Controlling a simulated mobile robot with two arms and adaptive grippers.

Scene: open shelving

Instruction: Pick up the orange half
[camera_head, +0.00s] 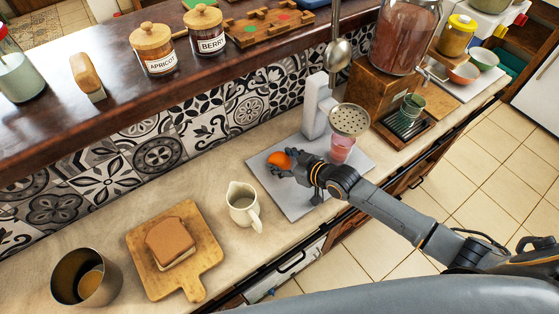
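The orange half (279,160) is on or just above the left part of a grey board (292,202) on the counter. My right arm comes in from the right, and its dark gripper (281,163) is at the orange half. Its fingers lie around the fruit's right and lower sides and hide part of it. I cannot tell whether the fingers press on it or are still apart from it. My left gripper is out of view.
A white press stand (317,107) and a pink glass (341,147) stand at the back of the board. A cream pitcher (243,204), a wooden board (190,284) with bread and a metal cup (86,278) stand to the left.

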